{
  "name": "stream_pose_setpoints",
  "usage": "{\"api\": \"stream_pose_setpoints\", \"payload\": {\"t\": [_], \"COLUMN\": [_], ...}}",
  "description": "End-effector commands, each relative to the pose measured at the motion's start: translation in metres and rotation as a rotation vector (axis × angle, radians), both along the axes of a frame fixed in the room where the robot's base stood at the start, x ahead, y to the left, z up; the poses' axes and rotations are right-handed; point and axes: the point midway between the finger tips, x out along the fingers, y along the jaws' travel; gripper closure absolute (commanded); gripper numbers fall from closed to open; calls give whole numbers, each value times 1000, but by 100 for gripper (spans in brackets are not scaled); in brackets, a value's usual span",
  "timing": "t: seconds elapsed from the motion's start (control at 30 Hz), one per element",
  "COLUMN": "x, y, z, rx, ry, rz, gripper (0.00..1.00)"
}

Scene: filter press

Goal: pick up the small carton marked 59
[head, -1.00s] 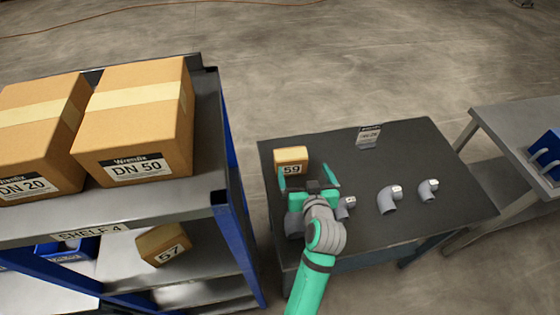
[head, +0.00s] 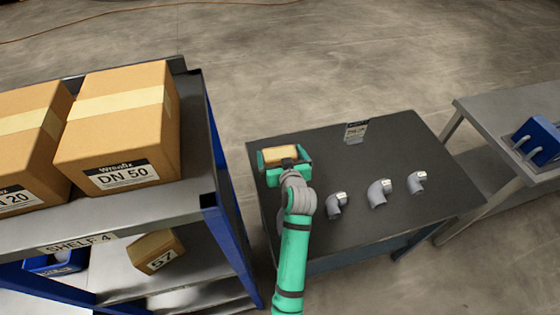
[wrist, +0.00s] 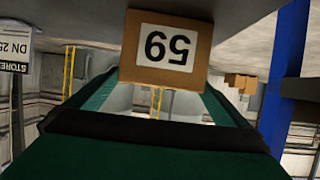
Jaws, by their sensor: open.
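The small carton marked 59 (head: 293,153) sits at the left back of the dark table (head: 400,144). My gripper (head: 285,158) is open at table height, with its green fingers on the left and right of the carton. The near face of the carton is hidden by the gripper in the head view. In the wrist view the carton (wrist: 167,48) shows its white label 59 upside down, between the spread fingers. I cannot tell whether the fingers touch it.
Several grey pipe elbows (head: 380,193) stand to the right on the table, with a small sign (head: 356,131) at its back. A blue-framed shelf (head: 215,190) with large cartons and a carton marked 57 (head: 156,251) stands close on the left.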

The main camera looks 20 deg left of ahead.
Motion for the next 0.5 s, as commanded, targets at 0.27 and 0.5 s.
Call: {"api": "stream_pose_setpoints", "payload": {"t": [0.27, 0.5], "x": [5, 5], "y": [4, 4], "z": [-2, -2], "rx": [1, 0], "ry": [-1, 0], "rz": [1, 1], "gripper": [0, 45]}}
